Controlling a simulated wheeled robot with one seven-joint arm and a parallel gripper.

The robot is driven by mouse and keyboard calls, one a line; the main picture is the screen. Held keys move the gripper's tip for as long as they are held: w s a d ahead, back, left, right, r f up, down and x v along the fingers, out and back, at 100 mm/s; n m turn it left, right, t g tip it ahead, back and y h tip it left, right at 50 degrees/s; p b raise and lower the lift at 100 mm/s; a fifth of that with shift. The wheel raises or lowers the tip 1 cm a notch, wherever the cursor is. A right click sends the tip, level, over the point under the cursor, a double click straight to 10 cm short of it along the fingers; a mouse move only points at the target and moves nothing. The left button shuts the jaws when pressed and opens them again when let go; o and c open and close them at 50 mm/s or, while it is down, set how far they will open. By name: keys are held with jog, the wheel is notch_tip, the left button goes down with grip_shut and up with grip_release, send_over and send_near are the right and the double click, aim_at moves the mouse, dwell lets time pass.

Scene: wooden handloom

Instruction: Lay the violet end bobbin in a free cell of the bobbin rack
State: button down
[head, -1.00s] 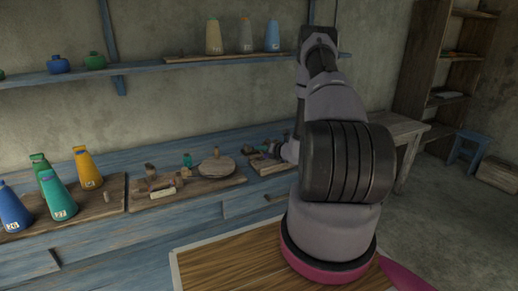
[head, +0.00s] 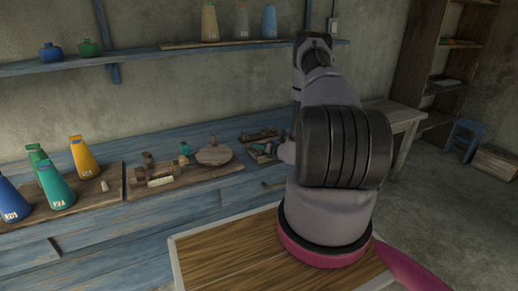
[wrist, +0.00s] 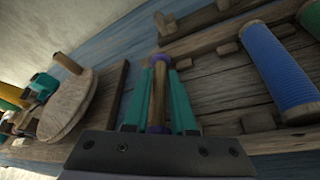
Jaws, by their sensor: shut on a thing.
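In the wrist view the violet end bobbin (wrist: 159,92) stands between the two teal fingers of my gripper (wrist: 160,95). The bobbin rack (wrist: 215,78) is a dark wooden board with blocks and bars, behind and right of the gripper. A large blue bobbin (wrist: 277,65) lies in it at the right. In the head view the rack (head: 254,151) is small and partly hidden by my arm.
A round wooden disc with a peg (wrist: 70,105) stands left of the gripper; it also shows in the head view (head: 214,156). Several coloured bottle-shaped cones (head: 57,187) stand on the bench at the left.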

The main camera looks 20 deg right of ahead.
jog(key=c, duration=0.7)
grip_release()
jog(key=shift+o, duration=0.2)
jog(key=shift+s, duration=0.1)
jog(key=shift+d+f, duration=0.1)
jog(key=shift+s+d, duration=0.2)
jog(key=shift+s, duration=0.25)
jog(key=v, duration=1)
jog(key=shift+a+r, duration=0.25)
jog(key=shift+w+r, duration=0.1)
jog(key=shift+w, duration=0.05)
